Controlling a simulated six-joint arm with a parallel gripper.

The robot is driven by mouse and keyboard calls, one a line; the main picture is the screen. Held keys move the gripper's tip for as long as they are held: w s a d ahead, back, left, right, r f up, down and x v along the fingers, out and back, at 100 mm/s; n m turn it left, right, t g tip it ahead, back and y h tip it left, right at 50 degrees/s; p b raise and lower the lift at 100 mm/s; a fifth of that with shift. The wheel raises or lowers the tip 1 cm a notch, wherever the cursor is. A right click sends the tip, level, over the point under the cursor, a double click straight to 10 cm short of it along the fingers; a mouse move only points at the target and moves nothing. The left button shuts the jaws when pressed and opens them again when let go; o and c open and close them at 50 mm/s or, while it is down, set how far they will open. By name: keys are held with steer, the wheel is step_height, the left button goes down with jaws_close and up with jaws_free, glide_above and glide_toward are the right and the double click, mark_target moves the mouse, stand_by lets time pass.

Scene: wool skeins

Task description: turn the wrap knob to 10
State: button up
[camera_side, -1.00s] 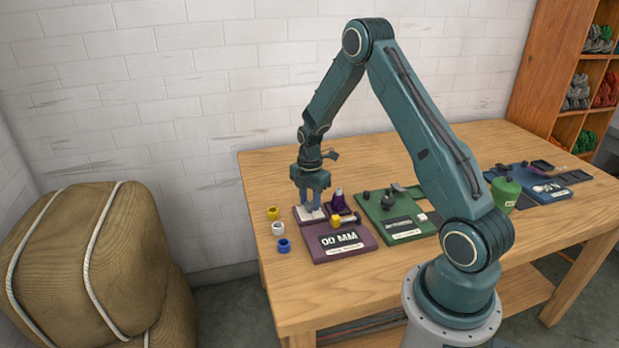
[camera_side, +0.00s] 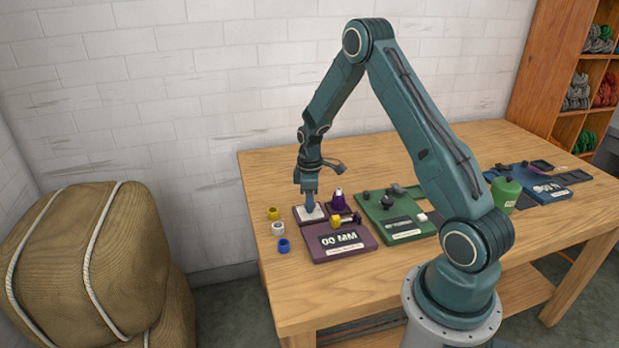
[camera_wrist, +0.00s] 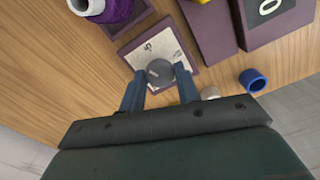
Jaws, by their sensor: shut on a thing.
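A round grey knob (camera_wrist: 159,73) sits on a pale square dial plate (camera_wrist: 172,45) with dark markings, which are too small and partly covered to read. My gripper (camera_wrist: 160,79) has one finger on each side of the knob and is shut on it. In the side view my gripper (camera_side: 310,208) points straight down at the pale dial plate (camera_side: 300,213), at the left end of the table. The fingers hide the knob there. Which mark the knob points at cannot be told.
A purple panel (camera_side: 358,243) with a "00 MM" display stands in front of the plate. A purple cone (camera_side: 338,203) stands close on the right. Yellow (camera_side: 273,213), white (camera_side: 278,229) and blue (camera_side: 284,245) rings lie left. A green panel (camera_side: 395,215) is farther right.

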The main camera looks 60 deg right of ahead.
steer(key=m, duration=1.3)
steer(key=shift+m, duration=0.4)
steer(key=m, duration=0.9)
steer(key=shift+m, duration=0.3)
steer(key=o, duration=1)
steer(key=shift+r, duration=0.15)
step_height(320, 180, up, 14)
steer(key=shift+f, duration=0.2)
